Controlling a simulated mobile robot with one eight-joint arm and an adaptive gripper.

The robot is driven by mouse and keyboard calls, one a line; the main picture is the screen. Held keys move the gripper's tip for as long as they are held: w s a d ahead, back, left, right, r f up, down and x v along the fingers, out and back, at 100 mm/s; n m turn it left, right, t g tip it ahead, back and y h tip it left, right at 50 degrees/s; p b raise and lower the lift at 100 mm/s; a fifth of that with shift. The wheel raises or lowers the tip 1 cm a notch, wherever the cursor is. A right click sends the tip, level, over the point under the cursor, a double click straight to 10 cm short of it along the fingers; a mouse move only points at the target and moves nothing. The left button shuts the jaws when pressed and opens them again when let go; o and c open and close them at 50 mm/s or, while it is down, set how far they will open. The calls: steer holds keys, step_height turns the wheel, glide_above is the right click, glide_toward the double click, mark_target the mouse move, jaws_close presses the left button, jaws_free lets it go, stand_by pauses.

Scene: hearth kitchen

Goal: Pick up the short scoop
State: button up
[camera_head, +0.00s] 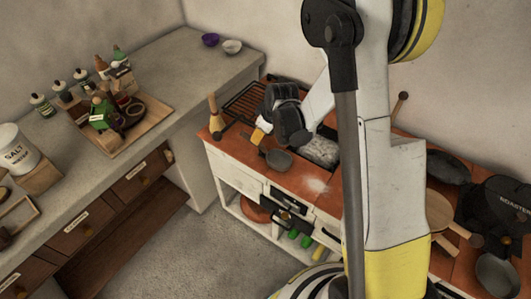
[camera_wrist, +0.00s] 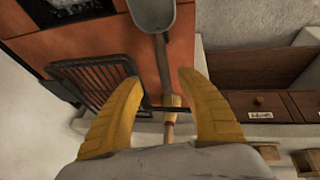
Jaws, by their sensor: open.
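The short scoop, with a grey metal bowl (camera_head: 279,160), lies on the orange-brown counter just below my gripper (camera_head: 261,132) in the head view. In the wrist view its bowl (camera_wrist: 152,14) is at the top edge, partly cut off, and its dark handle runs down between the yellow fingers of my gripper (camera_wrist: 158,78). My gripper is open, with one finger on each side of the handle. The fingers look apart from it; how high they are above it is hard to tell.
A wooden-handled tool (camera_head: 216,124) stands left of my gripper. A dark grate (camera_head: 246,100) lies behind it, and a grey textured block (camera_head: 320,151) sits right of the scoop. A wooden tray (camera_head: 124,128) with bottles is on the left counter. Pans (camera_head: 497,272) lie at the far right.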

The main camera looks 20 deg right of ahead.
mark_target(264, 149)
steer(key=b+x, duration=0.1)
steer(key=x, duration=0.2)
steer(key=b+x, duration=0.1)
steer(key=x, duration=0.2)
steer(key=b+x, duration=0.2)
steer(key=x, duration=0.2)
steer(key=shift+s+a, duration=0.15)
steer(key=shift+s, duration=0.15)
steer(key=shift+c, duration=0.8)
jaws_close()
